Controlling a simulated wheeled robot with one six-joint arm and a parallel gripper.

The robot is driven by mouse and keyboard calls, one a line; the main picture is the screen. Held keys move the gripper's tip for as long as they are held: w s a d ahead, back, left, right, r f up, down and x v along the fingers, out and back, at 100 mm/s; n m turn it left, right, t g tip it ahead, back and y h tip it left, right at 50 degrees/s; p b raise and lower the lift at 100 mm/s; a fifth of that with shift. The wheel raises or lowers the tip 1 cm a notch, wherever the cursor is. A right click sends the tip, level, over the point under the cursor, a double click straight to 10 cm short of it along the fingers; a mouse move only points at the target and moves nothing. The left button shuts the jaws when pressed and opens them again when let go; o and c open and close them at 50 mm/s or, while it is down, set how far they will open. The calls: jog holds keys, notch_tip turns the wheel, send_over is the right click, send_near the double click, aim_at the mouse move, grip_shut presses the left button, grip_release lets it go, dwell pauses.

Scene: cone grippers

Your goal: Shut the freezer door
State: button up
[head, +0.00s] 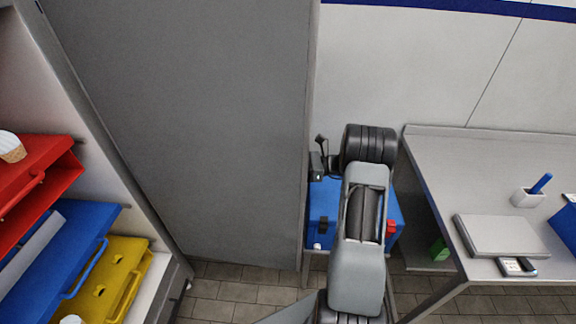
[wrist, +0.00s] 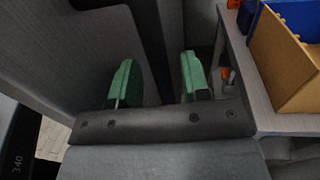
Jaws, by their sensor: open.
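The freezer door (head: 190,120) is a tall grey panel standing open in the head view, with its free edge near the middle of the picture. The freezer's inside (head: 70,110) shows at the left. My arm reaches forward just right of that edge, and its end hides most of the gripper there. In the wrist view my gripper (wrist: 158,80) is open, with two green fingertips apart. A dark upright bar runs between them, perhaps the door's edge or handle; I cannot tell whether they touch it. A grey panel fills the left of that view.
Red (head: 45,170), blue (head: 60,250) and yellow (head: 112,275) containers sit at the freezer's left side. A blue box (head: 322,205) stands behind my arm. A steel table (head: 450,170) at the right holds a grey flat device (head: 500,235) and a pen cup (head: 527,198). Tiled floor shows below the door.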

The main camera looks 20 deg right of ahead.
jog(key=shift+w+a, duration=0.25)
jog(key=shift+a, duration=0.45)
jog(key=shift+c, duration=0.3)
grip_shut()
